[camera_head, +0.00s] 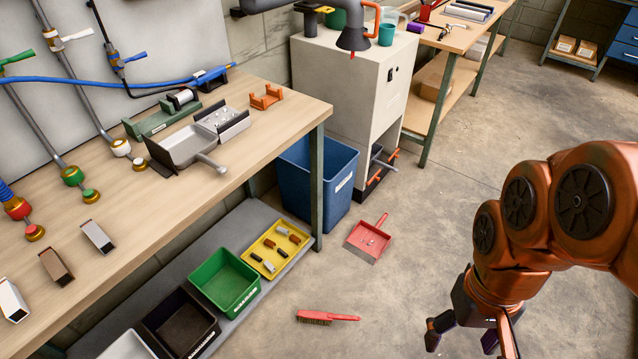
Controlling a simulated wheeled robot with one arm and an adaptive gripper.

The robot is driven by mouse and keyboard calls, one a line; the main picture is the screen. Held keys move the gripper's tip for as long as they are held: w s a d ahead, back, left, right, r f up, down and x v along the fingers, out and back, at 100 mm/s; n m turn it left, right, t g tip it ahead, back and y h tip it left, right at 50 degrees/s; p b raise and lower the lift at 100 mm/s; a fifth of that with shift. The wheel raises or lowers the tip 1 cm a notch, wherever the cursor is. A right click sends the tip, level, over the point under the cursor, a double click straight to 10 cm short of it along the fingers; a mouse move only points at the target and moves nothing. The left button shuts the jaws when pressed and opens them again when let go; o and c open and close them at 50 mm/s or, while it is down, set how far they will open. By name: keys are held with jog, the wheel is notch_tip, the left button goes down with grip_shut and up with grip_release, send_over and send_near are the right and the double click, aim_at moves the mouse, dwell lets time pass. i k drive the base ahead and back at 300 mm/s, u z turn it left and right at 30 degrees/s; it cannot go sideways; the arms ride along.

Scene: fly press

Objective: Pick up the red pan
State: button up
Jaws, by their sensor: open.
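The red pan (368,241) is a dustpan lying on the concrete floor, right of the blue bin, with its handle pointing up and to the right in the picture. A few small light bits show on it. My gripper (462,343) hangs at the lower right, apart from the pan and nearer to the camera. Its dark fingers are spread with nothing visible between them. The lower part of the gripper is partly cut off by the frame's bottom edge.
A red-handled brush (336,318) lies on the floor below the pan. A blue bin (335,190) and a grey cabinet (340,85) stand behind it. The wooden workbench (262,155) and its lower shelf of trays are at left. The floor at right is clear.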

aim_at(364, 230)
jog(key=z, duration=0.9)
jog(key=i, duration=2.15)
jog(key=u, duration=3.4)
